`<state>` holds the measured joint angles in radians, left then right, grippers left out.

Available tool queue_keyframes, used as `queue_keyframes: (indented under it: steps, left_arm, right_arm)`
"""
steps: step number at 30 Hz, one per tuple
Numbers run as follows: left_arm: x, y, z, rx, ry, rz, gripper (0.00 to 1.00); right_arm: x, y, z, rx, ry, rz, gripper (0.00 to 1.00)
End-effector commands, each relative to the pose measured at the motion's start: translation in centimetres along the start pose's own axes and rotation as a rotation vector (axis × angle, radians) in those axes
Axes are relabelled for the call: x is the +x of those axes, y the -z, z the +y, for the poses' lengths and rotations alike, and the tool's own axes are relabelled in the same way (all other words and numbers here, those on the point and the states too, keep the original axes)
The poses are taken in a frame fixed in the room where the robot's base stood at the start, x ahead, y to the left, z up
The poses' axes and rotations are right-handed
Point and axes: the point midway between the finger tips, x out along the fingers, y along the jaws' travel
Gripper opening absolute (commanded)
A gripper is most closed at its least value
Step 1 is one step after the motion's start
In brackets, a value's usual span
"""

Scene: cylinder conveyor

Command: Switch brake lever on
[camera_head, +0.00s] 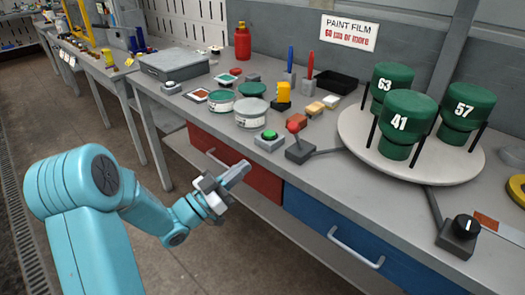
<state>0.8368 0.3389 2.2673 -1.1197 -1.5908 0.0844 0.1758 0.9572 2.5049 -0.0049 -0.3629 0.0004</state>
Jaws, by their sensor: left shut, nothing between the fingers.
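A small lever with a red ball knob (293,127) stands on a dark grey base (300,153) near the front of the bench; I take it to be the brake lever. A grey link runs from its base toward the round turntable (350,140). My left gripper (243,168) is shut and empty, in front of the bench's front edge. It is left of the lever and lower in the picture, clearly apart from it. My right gripper is not in view.
A green push button (269,134) sits left of the lever. Green cylinders marked 63 (391,80), 41 (405,122) and 57 (466,107) stand on the turntable. A black dial (464,227) is at the right. Red (235,165) and blue (350,240) drawers are below.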

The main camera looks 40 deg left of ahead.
Motion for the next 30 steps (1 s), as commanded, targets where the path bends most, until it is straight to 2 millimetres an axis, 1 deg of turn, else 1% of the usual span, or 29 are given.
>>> queue_keyframes:
  steps: [5,12,15,18,21,24,30]
  left_arm:
    - [3.4,0.2,0.2,-0.001,-0.004,0.003,0.00]
    - [8.8,0.1,0.2,-0.002,-0.002,0.003,0.00]
    - [10.6,0.1,0.2,-0.001,-0.001,0.003,0.00]
    - [12.0,0.1,0.2,-0.001,0.001,0.002,0.00]
    - [12.8,0.0,0.1,-0.001,0.001,0.000,0.00]
    - [13.3,0.0,0.1,-0.002,0.002,0.000,0.00]
    - [13.4,-0.1,0.1,-0.002,0.003,0.000,0.00]
  right_arm:
    - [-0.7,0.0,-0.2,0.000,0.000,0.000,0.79]
    - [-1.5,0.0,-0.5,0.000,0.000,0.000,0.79]
    - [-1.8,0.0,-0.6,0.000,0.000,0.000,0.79]
    - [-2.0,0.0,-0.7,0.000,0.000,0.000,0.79]
    - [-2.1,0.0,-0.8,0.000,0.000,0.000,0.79]
    - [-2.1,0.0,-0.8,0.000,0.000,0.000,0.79]
    - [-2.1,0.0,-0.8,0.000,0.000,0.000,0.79]
